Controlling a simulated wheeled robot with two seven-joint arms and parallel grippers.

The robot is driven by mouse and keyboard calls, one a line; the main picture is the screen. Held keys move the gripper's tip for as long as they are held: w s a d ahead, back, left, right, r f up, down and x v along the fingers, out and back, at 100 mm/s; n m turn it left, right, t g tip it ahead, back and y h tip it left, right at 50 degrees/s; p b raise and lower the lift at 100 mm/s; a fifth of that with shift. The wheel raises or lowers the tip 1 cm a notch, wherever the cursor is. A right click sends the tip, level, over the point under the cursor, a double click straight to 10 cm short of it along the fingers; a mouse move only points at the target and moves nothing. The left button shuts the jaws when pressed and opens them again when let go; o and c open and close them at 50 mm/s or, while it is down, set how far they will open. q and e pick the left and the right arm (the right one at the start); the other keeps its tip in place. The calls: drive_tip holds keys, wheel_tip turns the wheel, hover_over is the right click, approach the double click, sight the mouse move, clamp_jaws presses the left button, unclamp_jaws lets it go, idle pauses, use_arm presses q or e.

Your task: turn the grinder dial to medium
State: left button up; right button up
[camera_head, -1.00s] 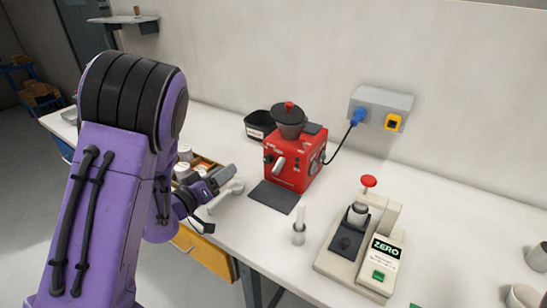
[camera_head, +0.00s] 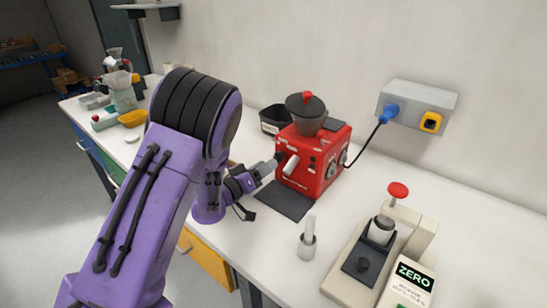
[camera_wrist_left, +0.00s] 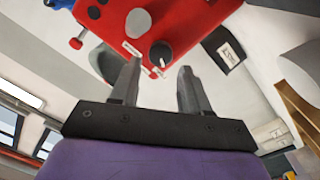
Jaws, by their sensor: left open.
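The red grinder (camera_head: 325,150) with a dark hopper (camera_head: 306,110) stands on the white counter near the wall. In the left wrist view its red body (camera_wrist_left: 195,18) fills the top, and a black round dial (camera_wrist_left: 161,53) with a light mark sits on its face. My left gripper (camera_head: 270,166) is at the left of the grinder's front. In the left wrist view the gripper (camera_wrist_left: 157,76) is open, its two fingers apart and nothing between them. The dial lies just beyond the fingertips, between their lines. I cannot read its setting. My right gripper is not in view.
A dark mat (camera_head: 284,200) lies before the grinder. A small cup with a light handle (camera_head: 307,246) and a scale marked ZERO (camera_head: 345,285) stand nearer. A black bin (camera_head: 270,118) is behind; a grey socket box (camera_head: 417,103) is on the wall.

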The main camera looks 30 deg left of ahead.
sight(277, 158)
use_arm(q)
drive_tip(key=w, duration=0.3)
drive_tip(key=w+p, duration=0.1)
drive_tip(key=shift+w+d, duration=0.3)
drive_tip(key=c, duration=0.8)
drive_tip(key=shift+o, duration=0.2)
drive_tip(key=shift+n, duration=0.4)
drive_tip(key=shift+r+n+p, duration=0.1)
drive_tip(key=shift+n+p, duration=0.5)
drive_tip(key=shift+n, duration=0.3)
drive_tip(key=n+p, duration=0.1)
drive_tip(key=n, duration=0.1)
drive_tip(key=shift+n, duration=0.4)
drive_tip(key=n+p, duration=0.1)
drive_tip(key=n, duration=0.2)
drive_tip(key=shift+n, duration=0.3)
drive_tip(key=shift+n+t+y, duration=0.3)
drive_tip(key=shift+n, duration=1.2)
